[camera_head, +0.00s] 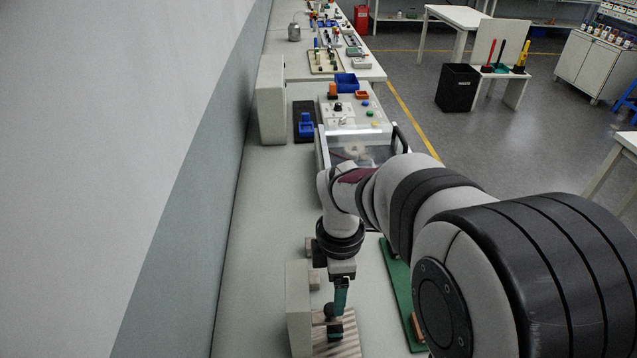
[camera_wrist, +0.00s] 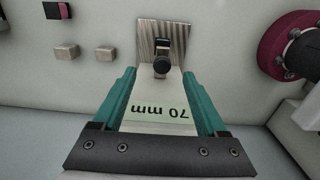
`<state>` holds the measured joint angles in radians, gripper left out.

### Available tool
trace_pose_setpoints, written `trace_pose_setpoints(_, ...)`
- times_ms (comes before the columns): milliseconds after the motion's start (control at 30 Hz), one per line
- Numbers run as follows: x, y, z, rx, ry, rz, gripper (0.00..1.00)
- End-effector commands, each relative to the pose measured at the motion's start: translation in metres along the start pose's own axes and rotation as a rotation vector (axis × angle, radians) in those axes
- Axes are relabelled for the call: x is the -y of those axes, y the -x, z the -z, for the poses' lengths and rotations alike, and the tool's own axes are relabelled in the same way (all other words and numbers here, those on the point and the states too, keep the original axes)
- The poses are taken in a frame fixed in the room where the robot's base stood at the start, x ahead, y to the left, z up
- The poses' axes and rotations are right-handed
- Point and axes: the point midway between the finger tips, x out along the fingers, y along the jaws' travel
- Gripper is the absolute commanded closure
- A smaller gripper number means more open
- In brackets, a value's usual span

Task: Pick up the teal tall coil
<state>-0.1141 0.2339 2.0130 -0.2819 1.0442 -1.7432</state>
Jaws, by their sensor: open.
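I cannot make out a teal tall coil in either view. My gripper (camera_head: 338,312) points down near the front of the bench, and its teal fingers also frame the wrist view (camera_wrist: 160,74). The fingers are apart with nothing held between them. A dark round knob-like piece (camera_wrist: 162,65) stands on a ribbed plate (camera_wrist: 176,30) just beyond the fingertips. The ribbed plate also shows under my gripper in the head view (camera_head: 350,345). A "70 mm" label shows between the fingers.
A pale upright block (camera_head: 298,305) stands left of my gripper. A green board (camera_head: 398,285) lies to the right, partly behind my arm. In the wrist view, two small beige blocks (camera_wrist: 67,52) sit left and a magenta-and-black round part (camera_wrist: 290,45) sits right.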

Motion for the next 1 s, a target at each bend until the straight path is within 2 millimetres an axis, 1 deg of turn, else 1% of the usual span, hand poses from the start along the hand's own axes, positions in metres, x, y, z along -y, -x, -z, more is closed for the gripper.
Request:
trace_pose_setpoints(33, 0.002, -0.015, 0.0, 0.0, -0.001, 0.009, 0.25)
trace_pose_setpoints(100, 0.003, -0.036, 0.0, 0.0, -0.002, 0.009, 0.25)
trace_pose_setpoints(200, 0.003, -0.062, 0.0, 0.0, -0.004, 0.007, 0.25)
trace_pose_setpoints(300, 0.002, -0.077, 0.0, 0.0, -0.005, 0.004, 0.25)
trace_pose_setpoints(367, 0.002, -0.084, -0.001, -0.001, -0.005, 0.003, 0.25)
trace_pose_setpoints(500, 0.005, -0.111, -0.003, 0.0, -0.007, 0.007, 0.25)
trace_pose_setpoints(600, 0.005, -0.128, -0.003, -0.001, -0.007, 0.006, 0.25)
trace_pose_setpoints(700, 0.005, -0.135, -0.003, -0.001, -0.008, 0.003, 0.25)
trace_pose_setpoints(867, 0.004, -0.135, -0.003, -0.001, -0.008, 0.002, 0.25)
trace_pose_setpoints(933, 0.004, -0.135, -0.003, -0.001, -0.008, 0.002, 0.34)
trace_pose_setpoints(1000, 0.004, -0.135, -0.003, -0.001, -0.008, 0.001, 0.47)
